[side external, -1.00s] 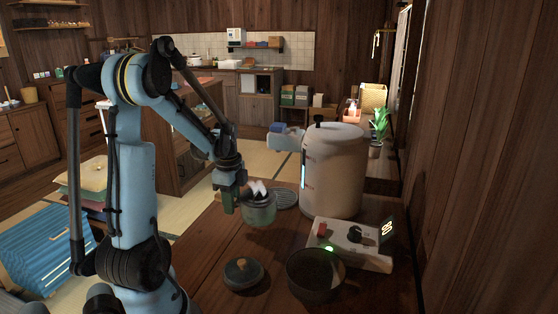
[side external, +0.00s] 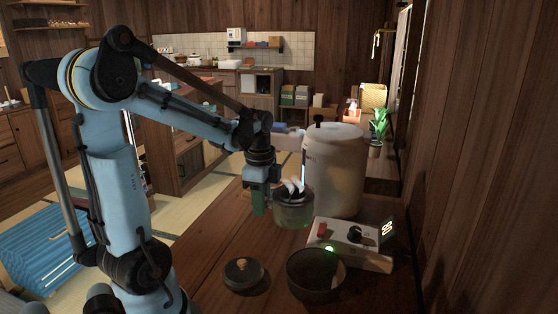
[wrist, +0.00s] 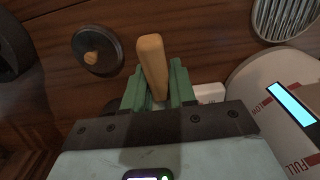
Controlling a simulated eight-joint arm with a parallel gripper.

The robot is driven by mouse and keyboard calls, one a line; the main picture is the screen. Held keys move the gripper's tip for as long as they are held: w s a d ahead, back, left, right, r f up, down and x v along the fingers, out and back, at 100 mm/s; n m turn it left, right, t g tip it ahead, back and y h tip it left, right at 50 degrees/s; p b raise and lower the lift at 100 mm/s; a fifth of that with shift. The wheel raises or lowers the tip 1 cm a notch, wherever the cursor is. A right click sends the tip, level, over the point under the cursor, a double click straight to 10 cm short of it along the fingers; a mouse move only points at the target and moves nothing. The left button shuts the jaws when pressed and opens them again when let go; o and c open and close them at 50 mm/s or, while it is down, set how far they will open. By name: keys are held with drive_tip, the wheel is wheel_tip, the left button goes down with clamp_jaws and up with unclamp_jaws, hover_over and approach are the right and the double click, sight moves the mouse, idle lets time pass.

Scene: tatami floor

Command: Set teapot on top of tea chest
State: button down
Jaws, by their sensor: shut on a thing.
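The teapot (side external: 293,212) is a squat translucent green pot with white curved shapes over its open top. My gripper (side external: 260,198) is at its left side, shut on its handle. In the wrist view my gripper's green fingers (wrist: 158,88) close around the wooden handle (wrist: 152,62), while the pot body is hidden. I cannot tell how far the pot is above the counter. A dark round lid with a wooden knob (side external: 242,275) lies on the counter, and also shows in the wrist view (wrist: 97,50). I cannot clearly identify the tea chest.
A tall pale dispenser (side external: 335,170) stands close behind the pot. A control box with a green light (side external: 350,244) and a dark bowl (side external: 315,275) sit in front right. A round grate (wrist: 285,14) is in the counter. A blue striped low piece (side external: 38,245) stands at left.

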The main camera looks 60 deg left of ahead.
sight(278, 196)
drive_tip(key=a+f, duration=0.1)
drive_tip(key=a, duration=0.1)
drive_tip(key=s+a+f, duration=0.1)
drive_tip(key=a+f, duration=0.1)
drive_tip(key=a, duration=0.1)
drive_tip(key=s+a+f, duration=0.1)
drive_tip(key=a+f, duration=0.1)
drive_tip(key=a, duration=0.1)
drive_tip(key=shift+a, duration=0.1)
drive_tip(key=shift+f, duration=2.05)
drive_tip(key=shift+f, duration=0.15)
drive_tip(key=c, duration=0.9)
unclamp_jaws()
